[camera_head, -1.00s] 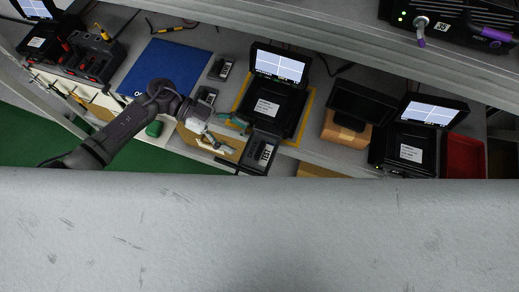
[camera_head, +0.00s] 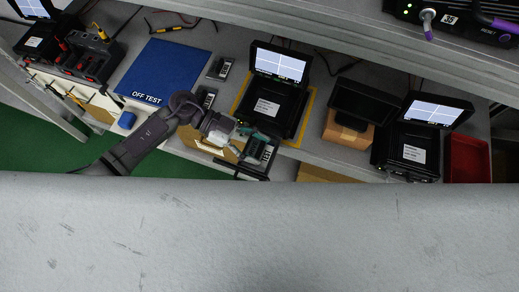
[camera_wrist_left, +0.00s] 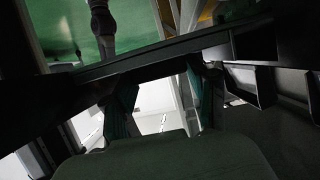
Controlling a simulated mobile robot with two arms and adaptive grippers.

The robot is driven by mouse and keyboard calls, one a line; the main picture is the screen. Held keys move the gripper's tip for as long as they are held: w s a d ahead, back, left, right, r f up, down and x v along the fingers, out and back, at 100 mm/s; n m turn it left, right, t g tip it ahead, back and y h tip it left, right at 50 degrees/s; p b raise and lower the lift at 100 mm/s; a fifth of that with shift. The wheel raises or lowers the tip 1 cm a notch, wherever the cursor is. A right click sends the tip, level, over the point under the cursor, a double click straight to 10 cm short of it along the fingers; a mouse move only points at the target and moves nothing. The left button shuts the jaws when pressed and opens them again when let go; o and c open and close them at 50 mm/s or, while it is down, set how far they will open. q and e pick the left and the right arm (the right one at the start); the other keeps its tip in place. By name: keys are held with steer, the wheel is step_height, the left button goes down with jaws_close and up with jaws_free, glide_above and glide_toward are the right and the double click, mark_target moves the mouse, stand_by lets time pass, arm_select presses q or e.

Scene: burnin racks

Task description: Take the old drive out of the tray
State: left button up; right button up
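The old drive (camera_head: 267,152) is a dark block with a pale label. It appears to lie in the pulled-out black tray (camera_head: 240,172) in front of the middle test unit (camera_head: 275,105), partly hidden by my gripper. My left gripper (camera_head: 254,143) has teal fingers and is at the tray, over the drive's left part. In the left wrist view, the two teal fingers (camera_wrist_left: 162,100) stand apart with a bright gap between them. Black tray-like walls surround them, and I cannot tell whether they touch the drive. My right gripper is not in view.
A blue OFF TEST mat (camera_head: 165,72) lies left of the unit, with two small labelled drives (camera_head: 220,67) near its right edge. Another test unit (camera_head: 408,150) and a red bin (camera_head: 467,157) stand right. A shelf edge (camera_head: 310,55) runs above the bench.

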mark_target(256, 151)
arm_select(q)
steer(key=c, duration=0.4)
steer(key=shift+r, duration=0.15)
steer(key=shift+c, duration=0.2)
step_height(256, 151, up, 4)
steer(key=shift+f+p, duration=0.1)
steer(key=shift+p, duration=0.3)
steer(key=s+d+r+p, duration=0.2)
steer(key=d+r+p, duration=0.4)
steer(key=d+r, duration=0.4)
steer(key=shift+s+d+r, duration=0.2)
steer(key=shift+s+d, duration=0.15)
steer(key=shift+d, duration=0.3)
